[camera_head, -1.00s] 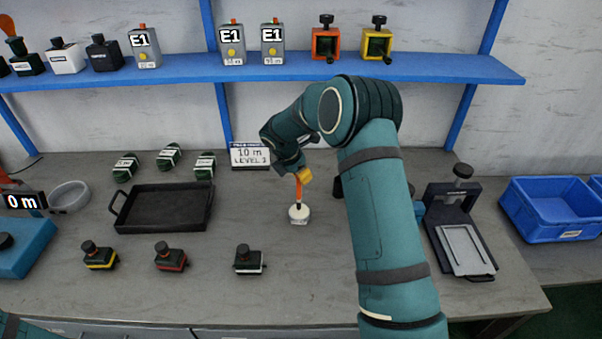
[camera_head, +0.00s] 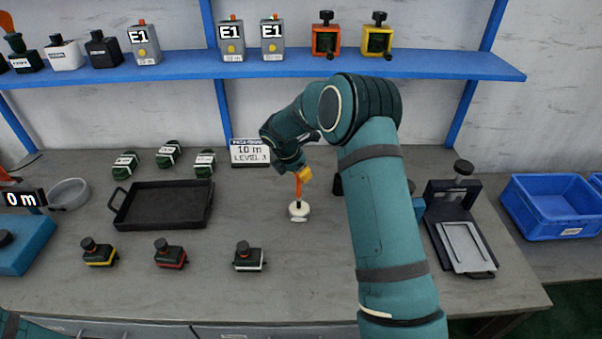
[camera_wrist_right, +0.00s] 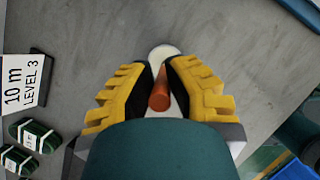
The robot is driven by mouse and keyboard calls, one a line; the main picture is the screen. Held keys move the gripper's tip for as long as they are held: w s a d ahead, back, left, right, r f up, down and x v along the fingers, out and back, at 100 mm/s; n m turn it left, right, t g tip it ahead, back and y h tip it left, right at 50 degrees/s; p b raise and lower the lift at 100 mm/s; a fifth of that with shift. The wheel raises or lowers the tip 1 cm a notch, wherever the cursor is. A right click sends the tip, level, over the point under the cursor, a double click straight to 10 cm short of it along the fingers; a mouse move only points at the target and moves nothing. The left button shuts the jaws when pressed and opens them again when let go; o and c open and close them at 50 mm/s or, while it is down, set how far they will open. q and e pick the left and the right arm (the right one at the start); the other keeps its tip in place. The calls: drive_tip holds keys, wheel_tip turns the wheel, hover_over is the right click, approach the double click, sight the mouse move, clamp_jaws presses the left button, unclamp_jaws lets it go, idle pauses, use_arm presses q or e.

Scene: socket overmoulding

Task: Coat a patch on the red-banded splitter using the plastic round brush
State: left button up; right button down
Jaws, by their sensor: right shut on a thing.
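The red-banded splitter (camera_head: 171,256), a small dark block with a round knob, stands at the front of the bench between a yellow-banded one (camera_head: 99,254) and a white-banded one (camera_head: 249,258). My right gripper (camera_head: 304,174) is shut on the orange handle of the round brush (camera_head: 298,187). The handle stands upright above a white round piece (camera_head: 299,211) at the bench; I cannot tell whether that is its head or a pot. The wrist view shows the orange handle (camera_wrist_right: 160,92) between the yellow-backed fingers of the gripper (camera_wrist_right: 160,85). My left gripper is out of view.
A black tray (camera_head: 118,205) lies behind the splitters, with several green wrapped pieces (camera_head: 168,154) and a sign (camera_head: 250,152) behind. A press-like stand (camera_head: 462,225) and a blue bin (camera_head: 555,220) stand right. A blue shelf (camera_head: 290,69) crosses above.

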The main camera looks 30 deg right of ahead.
drive_tip(key=shift+f, duration=0.4)
idle(0.3)
drive_tip(key=shift+f, duration=0.1)
idle(1.1)
drive_tip(key=shift+r+p, duration=2.8)
drive_tip(key=shift+r, duration=0.8)
